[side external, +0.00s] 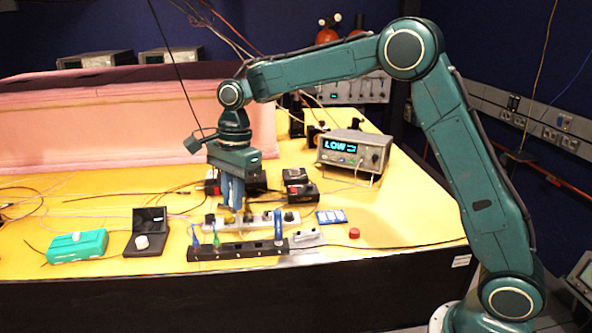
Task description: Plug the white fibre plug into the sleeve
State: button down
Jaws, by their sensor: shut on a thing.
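My gripper (232,206) points straight down over the middle of the yellow table, its blue fingers close together. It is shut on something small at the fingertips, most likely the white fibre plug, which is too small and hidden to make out. The fingertips are just above or at a light grey block (265,221) with dark round fittings. The sleeve cannot be told apart from these fittings at this size. I cannot tell whether the fingertips touch the block.
A black rail (237,251) with upright blue and green pieces stands in front. A teal box (77,246) and an open black case (146,234) are left. Black devices (300,193) and a meter reading LOW (353,152) are behind right. Thin fibres cross the table's left.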

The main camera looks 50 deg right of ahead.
dwell(0.3)
jog(key=w+d+f, duration=0.1)
jog(key=w+d, duration=0.1)
jog(key=d, duration=1)
jog(key=shift+w+d+f, duration=0.2)
jog(key=shift+w+d, duration=0.15)
jog(key=shift+w, duration=0.05)
jog(key=shift+f, duration=0.15)
jog(key=shift+f, duration=2.3)
jog(key=shift+f, duration=1.25)
jog(key=c, duration=1.8)
grip_release()
jog(key=o, duration=0.5)
